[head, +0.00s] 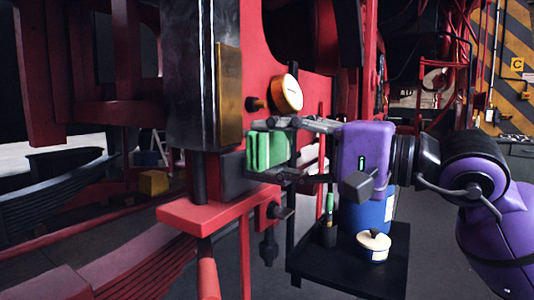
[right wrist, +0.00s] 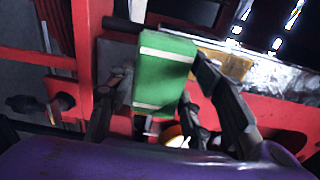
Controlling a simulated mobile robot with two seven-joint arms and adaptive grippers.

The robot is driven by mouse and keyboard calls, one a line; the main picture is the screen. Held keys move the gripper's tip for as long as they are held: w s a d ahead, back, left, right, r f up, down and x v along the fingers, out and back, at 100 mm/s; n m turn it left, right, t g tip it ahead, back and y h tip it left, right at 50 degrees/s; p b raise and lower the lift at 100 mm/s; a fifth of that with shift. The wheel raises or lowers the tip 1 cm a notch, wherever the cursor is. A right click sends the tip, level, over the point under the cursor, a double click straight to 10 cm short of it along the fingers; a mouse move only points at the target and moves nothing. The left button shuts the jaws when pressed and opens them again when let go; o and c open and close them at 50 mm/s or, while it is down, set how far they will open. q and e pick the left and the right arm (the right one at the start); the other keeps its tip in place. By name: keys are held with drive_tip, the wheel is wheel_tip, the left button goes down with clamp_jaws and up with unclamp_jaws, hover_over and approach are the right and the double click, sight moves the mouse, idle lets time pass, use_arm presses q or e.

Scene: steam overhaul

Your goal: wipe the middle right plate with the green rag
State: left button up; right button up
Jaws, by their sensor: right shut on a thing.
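The green rag (head: 258,152) is a folded block with pale stripes. My right gripper (head: 272,150) is shut on it, one finger above and one below in the head view. In the right wrist view the rag (right wrist: 160,75) sits between the two fingers. A brass-coloured plate (head: 229,95) is upright on the dark machine block, above and slightly left of the rag. A yellowish plate (right wrist: 236,64) shows beyond the rag in the right wrist view. I cannot tell whether the rag touches the machine. My left gripper is not in view.
A round gauge (head: 287,93) sticks out just above my right gripper. A red ledge (head: 205,212) lies below the rag. A black tray (head: 345,262) holds a blue container (head: 368,213), a white lidded pot (head: 373,246) and a dark holder with a green-topped item. Open floor lies right of the tray.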

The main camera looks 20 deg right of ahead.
drive_tip(key=shift+s+d, duration=0.1)
drive_tip(key=shift+s+d+b, duration=0.35)
drive_tip(key=shift+s+d, duration=0.1)
drive_tip(key=shift+s, duration=0.05)
drive_tip(key=shift+v, duration=0.8)
drive_tip(key=shift+a+r, duration=0.1)
